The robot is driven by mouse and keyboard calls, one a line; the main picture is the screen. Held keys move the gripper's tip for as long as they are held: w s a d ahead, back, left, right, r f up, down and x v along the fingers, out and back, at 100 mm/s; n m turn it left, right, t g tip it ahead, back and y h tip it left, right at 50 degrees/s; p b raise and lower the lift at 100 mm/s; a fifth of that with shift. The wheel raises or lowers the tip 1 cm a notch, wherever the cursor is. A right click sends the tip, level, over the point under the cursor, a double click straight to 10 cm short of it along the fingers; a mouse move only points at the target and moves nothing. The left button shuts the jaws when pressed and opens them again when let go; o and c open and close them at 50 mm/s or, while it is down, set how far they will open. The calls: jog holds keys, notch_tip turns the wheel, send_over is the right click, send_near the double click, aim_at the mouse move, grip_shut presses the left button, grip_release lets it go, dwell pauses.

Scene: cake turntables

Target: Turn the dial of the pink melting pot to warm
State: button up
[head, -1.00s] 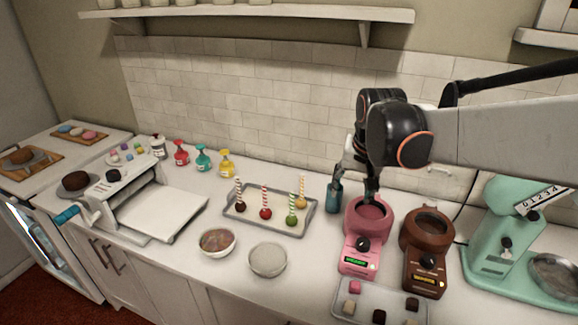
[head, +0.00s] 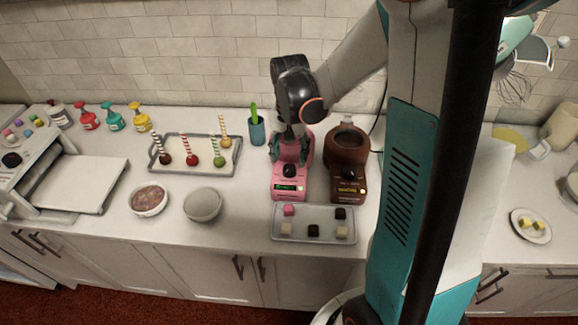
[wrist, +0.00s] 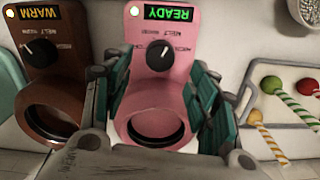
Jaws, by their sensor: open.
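The pink melting pot (head: 285,195) stands on the counter left of the brown pot. Its black dial (head: 289,171) sits on the sloped front above a green-lit display, which reads READY in the wrist view. In that view the pot's dial (wrist: 160,55) is in clear sight, but its exact setting is too small to tell. My gripper (head: 290,150) is open above the pot's bowl. In the wrist view my gripper (wrist: 158,95) has one finger on each side of the pot, with the dial between and beyond them. I cannot tell whether the fingers touch the pot.
The brown melting pot (head: 349,187) stands close on the right; its display reads WARM in the wrist view. A tray of small cubes (head: 327,235) lies in front. A tray of cake pops (head: 170,170) and a teal cup (head: 257,132) are to the left.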

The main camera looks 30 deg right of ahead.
aim_at(289, 168)
notch_tip(289, 168, down, 5)
jog(key=shift+r+b, duration=0.1)
jog(key=shift+b, duration=0.4)
jog(key=c, duration=1.1)
